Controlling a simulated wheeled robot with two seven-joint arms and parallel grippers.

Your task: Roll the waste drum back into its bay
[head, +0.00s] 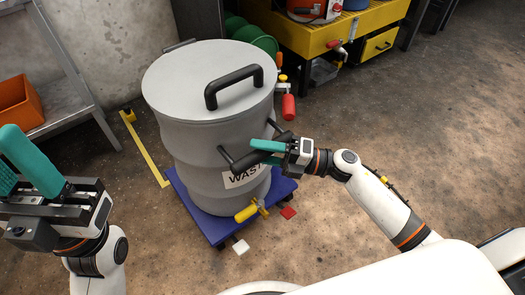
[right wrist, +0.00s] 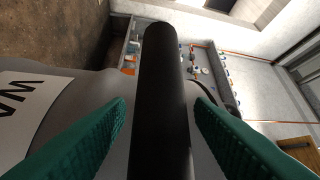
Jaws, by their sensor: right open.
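The grey waste drum (head: 190,130) stands upright on a blue wheeled dolly (head: 215,225), its lid on with a black handle (head: 233,86) on top. A black side handle (head: 248,158) sticks out from the drum's front. My right gripper (head: 262,152) is at this handle, open. In the right wrist view, the black bar (right wrist: 160,100) runs between its two green fingers, with gaps on both sides. The white label is partly hidden by handle and gripper. My left gripper (head: 25,165) is at the left, well apart from the drum, its green fingers spread and empty.
A yellow floor line (head: 145,150) runs left of the dolly. A yellow bench (head: 345,30) with a red-handled valve stands behind right. A grey metal stand with an orange bin (head: 18,103) is at the left. A concrete wall is behind; floor at right is clear.

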